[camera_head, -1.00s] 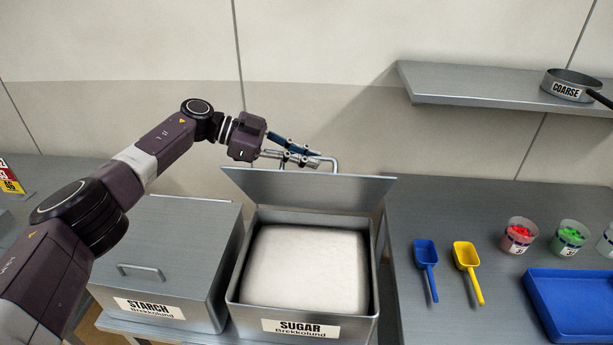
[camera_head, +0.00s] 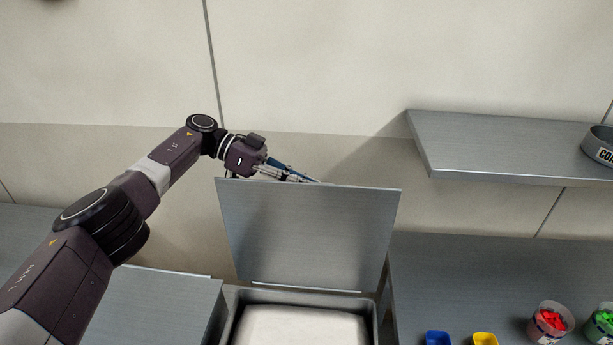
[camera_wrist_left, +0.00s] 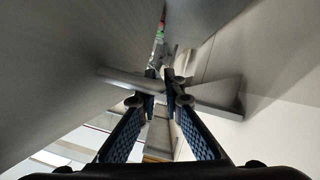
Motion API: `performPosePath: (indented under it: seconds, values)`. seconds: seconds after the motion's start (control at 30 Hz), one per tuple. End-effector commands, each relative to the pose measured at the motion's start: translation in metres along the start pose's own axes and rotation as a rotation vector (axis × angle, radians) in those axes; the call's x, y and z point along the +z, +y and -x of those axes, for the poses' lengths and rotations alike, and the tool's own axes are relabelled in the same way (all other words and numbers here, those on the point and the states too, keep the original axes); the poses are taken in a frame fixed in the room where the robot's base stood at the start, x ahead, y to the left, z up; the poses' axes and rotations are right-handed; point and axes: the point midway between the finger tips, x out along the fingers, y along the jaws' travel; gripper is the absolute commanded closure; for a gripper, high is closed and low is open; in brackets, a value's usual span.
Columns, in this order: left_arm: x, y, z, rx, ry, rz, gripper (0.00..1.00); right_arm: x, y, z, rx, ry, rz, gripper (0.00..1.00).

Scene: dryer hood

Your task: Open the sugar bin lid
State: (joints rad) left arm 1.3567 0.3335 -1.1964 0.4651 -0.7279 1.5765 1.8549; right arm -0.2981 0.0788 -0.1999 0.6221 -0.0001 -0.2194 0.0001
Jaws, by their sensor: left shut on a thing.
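The sugar bin's grey lid (camera_head: 310,232) stands raised, close to upright, at the bin's back edge. Its inner face is toward me. The sugar bin (camera_head: 371,325) is open below it, with white sugar (camera_head: 300,330) in view; its front and label are out of frame. My left gripper (camera_head: 306,178) is at the lid's top edge, its fingertips partly hidden behind the lid. In the left wrist view my left gripper (camera_wrist_left: 168,90) is closed on the lid's bar handle (camera_wrist_left: 212,94), which runs across between the fingertips. My right gripper is not in view.
The starch bin's closed top (camera_head: 165,300) is at the left. On the right counter (camera_head: 480,275) are a blue scoop (camera_head: 438,338), a yellow scoop (camera_head: 484,339) and small tubs (camera_head: 551,322).

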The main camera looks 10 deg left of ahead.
Motion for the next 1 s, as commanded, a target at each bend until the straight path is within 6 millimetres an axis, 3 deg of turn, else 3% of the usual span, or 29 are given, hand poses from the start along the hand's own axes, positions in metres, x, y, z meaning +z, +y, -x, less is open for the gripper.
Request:
performPosePath:
  seconds: [0.4, 0.43, 0.57, 0.87, 1.0]
  values:
    - [0.006, 0.000, -0.002, 0.001, -0.010, 0.009, 1.00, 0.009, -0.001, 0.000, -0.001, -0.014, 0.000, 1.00]
    - [0.006, 0.000, -0.002, 0.002, -0.010, 0.009, 0.89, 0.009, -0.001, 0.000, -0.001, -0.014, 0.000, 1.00]
    - [0.005, 0.000, -0.001, 0.002, -0.008, 0.008, 0.74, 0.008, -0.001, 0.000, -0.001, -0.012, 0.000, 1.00]
    - [0.002, 0.001, 0.000, 0.001, -0.006, 0.006, 0.74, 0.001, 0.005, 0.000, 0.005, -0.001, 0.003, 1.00]
    - [-0.011, 0.005, 0.006, 0.000, -0.005, 0.003, 0.74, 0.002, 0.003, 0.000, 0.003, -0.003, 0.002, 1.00]
